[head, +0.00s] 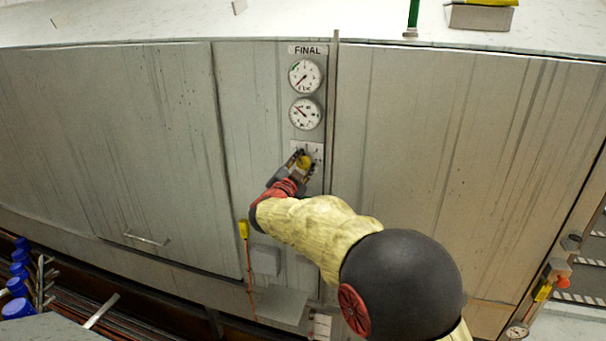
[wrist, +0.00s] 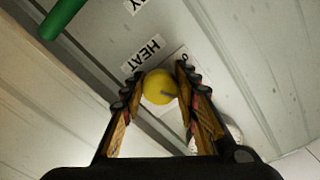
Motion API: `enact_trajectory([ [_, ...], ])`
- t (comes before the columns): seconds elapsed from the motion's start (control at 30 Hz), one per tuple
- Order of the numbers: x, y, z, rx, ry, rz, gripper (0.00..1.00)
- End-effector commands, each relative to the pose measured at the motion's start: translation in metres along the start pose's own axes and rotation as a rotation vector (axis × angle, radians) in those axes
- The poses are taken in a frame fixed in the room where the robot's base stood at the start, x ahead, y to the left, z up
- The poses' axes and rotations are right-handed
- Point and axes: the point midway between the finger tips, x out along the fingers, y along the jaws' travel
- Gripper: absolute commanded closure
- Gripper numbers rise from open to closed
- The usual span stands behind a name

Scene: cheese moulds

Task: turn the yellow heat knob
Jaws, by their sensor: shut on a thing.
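The yellow heat knob (wrist: 158,88) sits on a pale plate on the grey panel, beside a label reading HEAT (wrist: 146,52). In the head view the knob (head: 304,162) shows as a small yellow patch below two round gauges, partly hidden by my gripper (head: 301,159). In the wrist view the fingers of my gripper (wrist: 156,88) are shut on the knob, one on each side of it. A dark pointer mark shows on the knob's face.
Two round gauges (head: 305,93) sit above the knob under a FINAL label. A vertical ridge (head: 332,115) runs just right of it. A grey box (head: 265,260) and a shelf (head: 283,305) stick out below. A green pipe (wrist: 64,18) shows in the wrist view.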

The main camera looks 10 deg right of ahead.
Motion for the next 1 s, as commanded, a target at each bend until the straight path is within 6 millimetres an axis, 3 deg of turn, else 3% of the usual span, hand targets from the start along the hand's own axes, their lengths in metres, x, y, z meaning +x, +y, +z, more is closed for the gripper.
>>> enact_trajectory([
  [0.6,0.0000,0.0015,0.0031,0.577,0.000,0.000,0.95],
  [1.0,0.0001,0.0003,0.0014,0.836,0.000,0.001,0.95],
])
